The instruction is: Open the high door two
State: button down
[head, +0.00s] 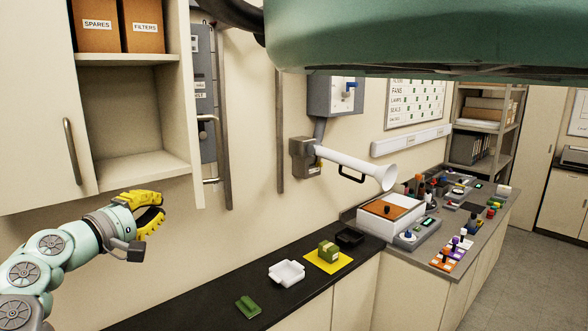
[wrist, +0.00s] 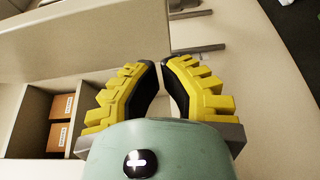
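A beige high cabinet door (head: 35,110) with a vertical bar handle (head: 72,155) fills the upper left of the head view. An open shelf lies to its right. My yellow gripper (head: 163,204) is below and right of the handle in the head view. In the wrist view its fingertips (wrist: 160,64) are close together, with a narrow empty gap between them. It holds nothing and appears apart from the handles.
Boxes labelled SPARES (head: 97,25) and FILTERS (head: 143,26) stand on the upper shelf. A black counter (head: 215,300) below bears a green block, a white tray and a yellow mat. A grey wall panel (head: 203,95) stands right of the cabinet.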

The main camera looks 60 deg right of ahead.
jog(key=shift+s+d+p, duration=0.35)
jog(key=shift+d+p, duration=0.35)
jog(key=shift+d, duration=0.2)
jog(key=shift+s+d+p, duration=0.4)
jog(key=shift+d+p, duration=0.25)
jog(key=shift+d, duration=0.2)
jog(key=shift+s+d+p, duration=0.35)
jog(key=shift+d+p, duration=0.35)
jog(key=shift+d, duration=0.2)
